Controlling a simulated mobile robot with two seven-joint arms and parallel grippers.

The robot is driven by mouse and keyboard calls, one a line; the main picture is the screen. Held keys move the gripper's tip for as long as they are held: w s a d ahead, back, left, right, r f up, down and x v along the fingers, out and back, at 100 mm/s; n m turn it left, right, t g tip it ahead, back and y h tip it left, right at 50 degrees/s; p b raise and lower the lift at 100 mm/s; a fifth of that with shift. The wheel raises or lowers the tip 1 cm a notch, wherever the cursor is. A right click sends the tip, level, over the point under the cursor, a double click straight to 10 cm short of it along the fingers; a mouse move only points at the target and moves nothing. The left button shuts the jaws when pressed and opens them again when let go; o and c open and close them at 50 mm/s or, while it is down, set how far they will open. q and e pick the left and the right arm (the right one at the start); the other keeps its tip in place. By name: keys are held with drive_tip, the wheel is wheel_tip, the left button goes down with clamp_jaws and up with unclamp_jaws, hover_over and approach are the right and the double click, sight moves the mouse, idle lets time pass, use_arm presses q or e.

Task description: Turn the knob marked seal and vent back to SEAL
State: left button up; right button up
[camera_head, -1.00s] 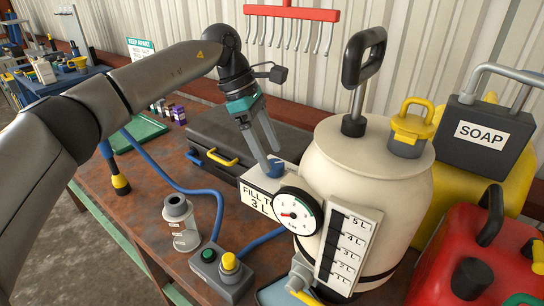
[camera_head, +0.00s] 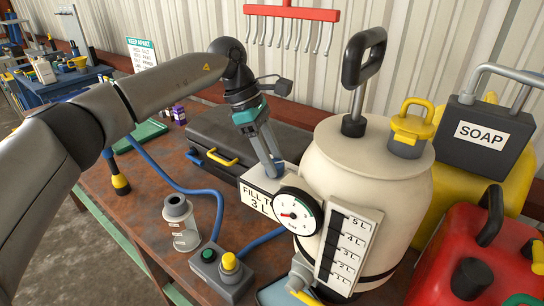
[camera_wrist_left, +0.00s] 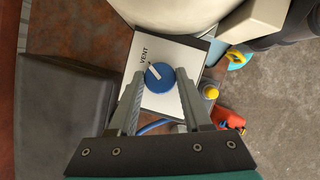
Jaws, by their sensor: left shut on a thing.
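The blue knob (camera_wrist_left: 159,76) has a white pointer line and sits on a white plate (camera_wrist_left: 172,48) in the left wrist view. The word VENT is readable on the plate, and the pointer is turned toward it. No SEAL marking is readable. My left gripper (camera_wrist_left: 159,82) has a finger on each side of the knob and is shut on it. In the head view my left gripper (camera_head: 275,170) reaches down to the top of the white box (camera_head: 262,192) marked FILL TO 3 L, and its fingers hide the knob. My right gripper is not in view.
The cream tank (camera_head: 368,180) with a gauge (camera_head: 297,214) stands just right of the box. A dark case (camera_head: 240,135) lies behind it. A button box (camera_head: 222,270) and a grey bottle (camera_head: 181,222) stand in front. A red can (camera_head: 450,255) is at the right.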

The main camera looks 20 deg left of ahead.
use_arm(q)
clamp_jaws()
drive_tip(key=shift+n, duration=0.4)
drive_tip(key=n+t+b, duration=0.1)
drive_tip(key=n, duration=0.2)
drive_tip(key=shift+s+t, duration=0.15)
drive_tip(key=shift+t, duration=0.15)
drive_tip(key=n+t+b, duration=0.1)
drive_tip(key=n, duration=0.1)
drive_tip(key=shift+f+n+y, duration=0.1)
drive_tip(key=shift+n+y, duration=0.2)
drive_tip(key=shift+n, duration=0.1)
drive_tip(key=n+t+y+b, duration=0.1)
drive_tip(key=n, duration=0.2)
drive_tip(key=shift+s+d+n+b, duration=0.1)
drive_tip(key=shift+n+b, duration=0.2)
drive_tip(key=shift+d+n+t+y+b, duration=0.1)
drive_tip(key=shift+n+t+y+b, duration=0.25)
drive_tip(key=shift+n, duration=0.55)
drive_tip(key=shift+n+t+y+b, duration=0.1)
drive_tip(key=shift+n+y+b, duration=0.15)
drive_tip(key=shift+n+b, duration=0.5)
drive_tip(key=shift+n, duration=0.35)
